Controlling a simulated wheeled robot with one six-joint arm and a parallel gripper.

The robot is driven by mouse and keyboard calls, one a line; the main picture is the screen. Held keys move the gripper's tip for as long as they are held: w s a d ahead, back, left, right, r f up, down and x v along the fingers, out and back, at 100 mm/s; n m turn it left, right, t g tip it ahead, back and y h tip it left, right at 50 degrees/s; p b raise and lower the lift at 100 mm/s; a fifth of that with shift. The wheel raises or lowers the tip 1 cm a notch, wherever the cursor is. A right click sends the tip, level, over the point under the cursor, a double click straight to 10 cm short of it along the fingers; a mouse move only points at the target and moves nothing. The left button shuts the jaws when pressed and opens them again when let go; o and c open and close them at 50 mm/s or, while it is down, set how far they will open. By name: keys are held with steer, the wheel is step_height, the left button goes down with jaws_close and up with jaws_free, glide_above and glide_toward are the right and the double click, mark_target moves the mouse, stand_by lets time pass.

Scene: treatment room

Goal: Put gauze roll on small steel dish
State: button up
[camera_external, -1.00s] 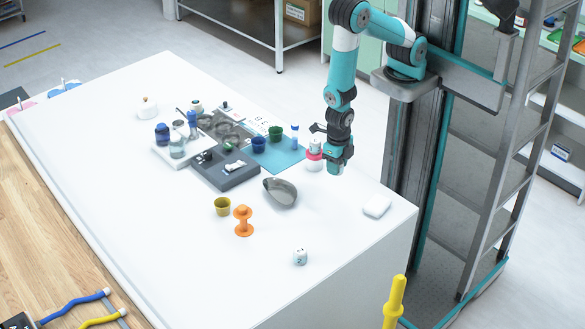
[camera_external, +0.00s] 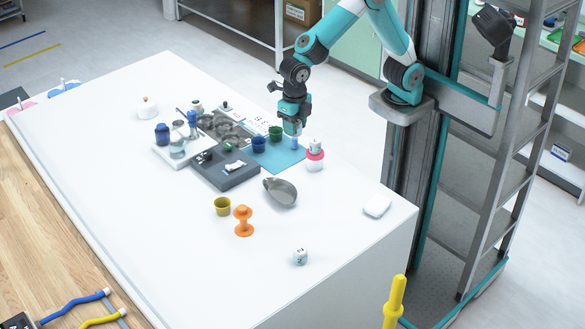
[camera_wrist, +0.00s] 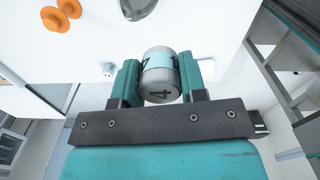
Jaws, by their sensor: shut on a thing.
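My gripper (camera_external: 294,124) is over the blue mat, near its right part. I cannot tell for certain that this is the gauze roll. In the external view the fingers mostly hide it. A grey steel dish (camera_external: 281,193), pointed at one end, lies on the white table in front of my gripper, apart from it. Part of the dish (camera_wrist: 137,8) shows at the top of the wrist view.
The front right table is mostly clear.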

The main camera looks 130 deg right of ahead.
steer(key=d, duration=0.2)
steer(key=p, duration=0.2)
glide_above(287, 191)
step_height(287, 191, down, 18)
steer(key=shift+a+f, duration=0.1)
steer(key=shift+f, duration=0.2)
steer(key=shift+f+b, duration=0.55)
steer(key=shift+f, duration=0.1)
steer(key=o, duration=0.9)
